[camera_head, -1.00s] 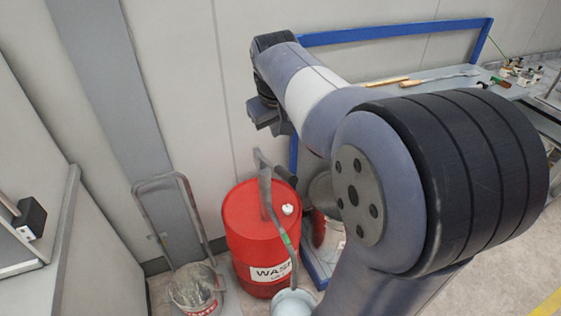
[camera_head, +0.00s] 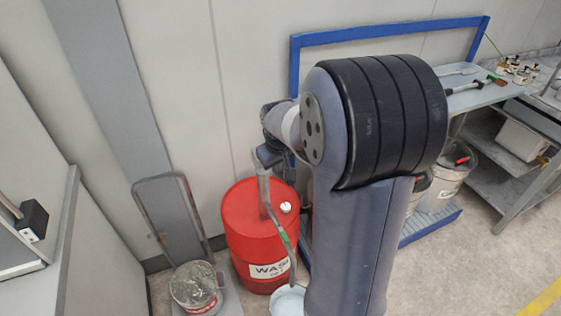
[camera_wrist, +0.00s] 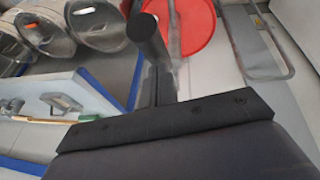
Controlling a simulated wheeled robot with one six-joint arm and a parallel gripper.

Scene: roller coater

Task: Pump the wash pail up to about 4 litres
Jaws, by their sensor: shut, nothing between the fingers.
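The red drum (camera_head: 240,222), labelled WASH, stands on the floor. A grey hand pump rises from its top, with its handle (camera_head: 266,158) above and a green-banded spout pipe (camera_head: 276,228) bending down. The pale wash pail (camera_head: 286,302) sits under the spout, cut by the lower edge and partly behind my arm; its level cannot be read. In the wrist view the dark pump handle (camera_wrist: 149,38) stands just beyond my gripper (camera_wrist: 160,122), with the red drum top (camera_wrist: 195,22) behind it. My gripper is shut and empty; my arm hides it in the head view. Contact with the handle cannot be told.
A dirty bucket (camera_head: 195,288) on a grey trolley (camera_head: 180,215) stands left of the drum. A wall is close behind the drum. Floor is clear at lower right.

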